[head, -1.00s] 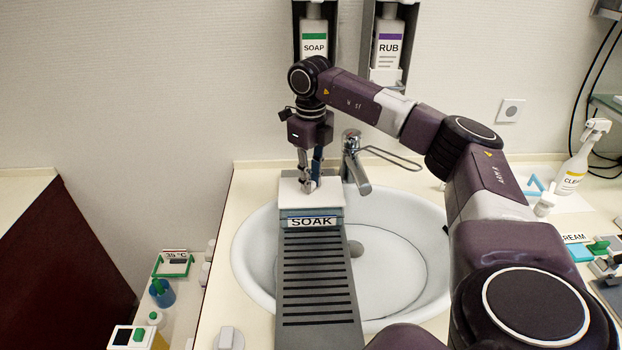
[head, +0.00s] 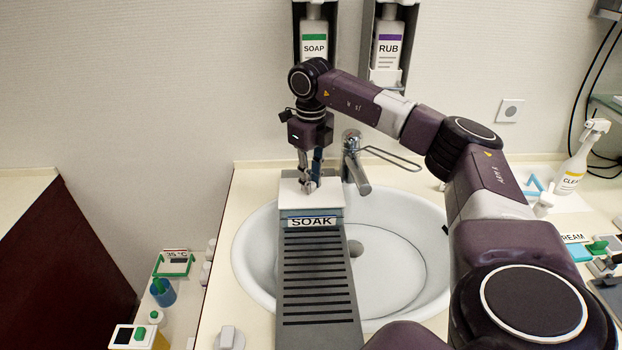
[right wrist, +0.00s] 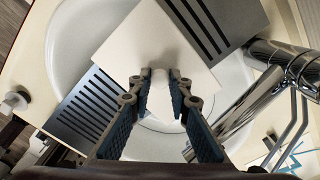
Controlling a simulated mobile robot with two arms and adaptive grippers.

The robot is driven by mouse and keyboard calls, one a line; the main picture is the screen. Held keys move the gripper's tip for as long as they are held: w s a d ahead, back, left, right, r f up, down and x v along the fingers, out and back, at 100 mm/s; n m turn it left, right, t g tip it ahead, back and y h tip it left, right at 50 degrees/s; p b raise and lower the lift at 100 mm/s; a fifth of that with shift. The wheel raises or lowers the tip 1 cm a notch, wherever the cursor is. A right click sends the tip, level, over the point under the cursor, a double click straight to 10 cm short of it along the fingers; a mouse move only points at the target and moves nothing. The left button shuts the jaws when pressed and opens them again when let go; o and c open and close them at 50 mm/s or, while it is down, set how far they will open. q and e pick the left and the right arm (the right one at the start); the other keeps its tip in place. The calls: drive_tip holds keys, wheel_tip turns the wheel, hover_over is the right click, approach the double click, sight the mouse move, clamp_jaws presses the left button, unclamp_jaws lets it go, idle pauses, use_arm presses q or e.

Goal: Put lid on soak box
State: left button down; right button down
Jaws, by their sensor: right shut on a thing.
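The grey soak box (head: 312,222), labelled SOAK, stands on a grey slotted board across the sink. The white square lid (head: 330,197) covers its top; I cannot tell whether it rests fully on the rim. In the right wrist view the lid (right wrist: 128,45) looks turned at an angle, and the box walls are hidden under it. My right gripper (head: 309,186) points down over the lid. In the right wrist view its fingers (right wrist: 162,92) are shut on the lid's white knob. My left gripper is not in view.
The slotted board (head: 318,285) spans the white sink basin (head: 400,270). A chrome tap (head: 355,165) stands close right of my gripper. Soap (head: 314,45) and rub (head: 388,45) dispensers hang on the wall behind. A spray bottle (head: 572,170) stands at the right.

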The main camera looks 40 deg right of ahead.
drive_tip(key=shift+f, duration=0.4)
idle(1.2)
drive_tip(key=c, duration=1.2)
unclamp_jaws()
drive_tip(key=shift+c, duration=0.2)
drive_tip(key=shift+r, duration=0.1)
drive_tip(key=shift+r+p, duration=3.15)
drive_tip(key=shift+r, duration=0.3)
